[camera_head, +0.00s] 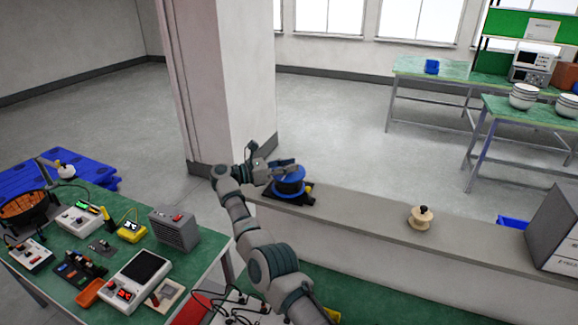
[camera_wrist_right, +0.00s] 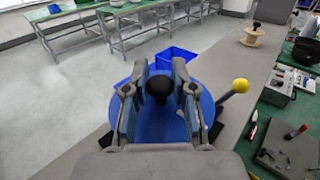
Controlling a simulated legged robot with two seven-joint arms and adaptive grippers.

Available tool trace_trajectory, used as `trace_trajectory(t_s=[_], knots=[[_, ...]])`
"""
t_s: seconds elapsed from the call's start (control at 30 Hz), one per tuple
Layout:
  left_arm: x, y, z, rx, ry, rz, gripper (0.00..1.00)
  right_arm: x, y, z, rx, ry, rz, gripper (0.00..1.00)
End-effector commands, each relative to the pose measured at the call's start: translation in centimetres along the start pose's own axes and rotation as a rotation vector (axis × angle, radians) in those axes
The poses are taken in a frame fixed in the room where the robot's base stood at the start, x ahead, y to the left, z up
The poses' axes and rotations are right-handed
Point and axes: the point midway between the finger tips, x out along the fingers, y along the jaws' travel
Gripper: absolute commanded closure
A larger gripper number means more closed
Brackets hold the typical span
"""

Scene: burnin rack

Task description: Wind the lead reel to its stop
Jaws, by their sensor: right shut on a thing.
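The lead reel (camera_head: 290,184) is a blue drum on a black base, standing on the grey ledge near the pillar. In the right wrist view, the blue disc of the reel (camera_wrist_right: 196,109) lies under my fingers. A black round knob (camera_wrist_right: 159,86) stands up from it. My right gripper (camera_wrist_right: 159,92) has its two fingers on either side of this knob and is shut on it; in the head view my right gripper (camera_head: 284,164) is over the reel and partly hides its top. A lever with a yellow ball (camera_wrist_right: 240,86) sticks out beside the disc. My left gripper is not in view.
A wooden spool with a black knob (camera_head: 421,217) stands farther right on the ledge (camera_head: 370,209). A grey box (camera_head: 556,230) is at the right end. The green bench (camera_head: 190,262) at left is crowded with instruments. A blue bin (camera_wrist_right: 178,57) is on the floor beyond.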

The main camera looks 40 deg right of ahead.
Motion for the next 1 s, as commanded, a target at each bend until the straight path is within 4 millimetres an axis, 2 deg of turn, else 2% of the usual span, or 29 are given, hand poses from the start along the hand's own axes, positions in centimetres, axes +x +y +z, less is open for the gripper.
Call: trace_trajectory(t_s=[0.37,0.4,0.47,0.5,1.0], knots=[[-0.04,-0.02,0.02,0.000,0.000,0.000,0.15,-0.05,0.11,0.42,0.006,-0.006,0.005,1.00],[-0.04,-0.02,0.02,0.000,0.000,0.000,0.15,-0.04,0.11,0.44,0.006,-0.006,0.005,0.70],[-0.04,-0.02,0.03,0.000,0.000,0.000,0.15,-0.04,0.09,0.43,0.006,-0.005,0.005,0.55],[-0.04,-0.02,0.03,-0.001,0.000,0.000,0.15,-0.04,0.08,0.39,0.005,-0.005,0.004,0.52],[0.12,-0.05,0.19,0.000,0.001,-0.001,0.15,0.02,-0.04,0.05,0.005,-0.002,0.017,0.52]])
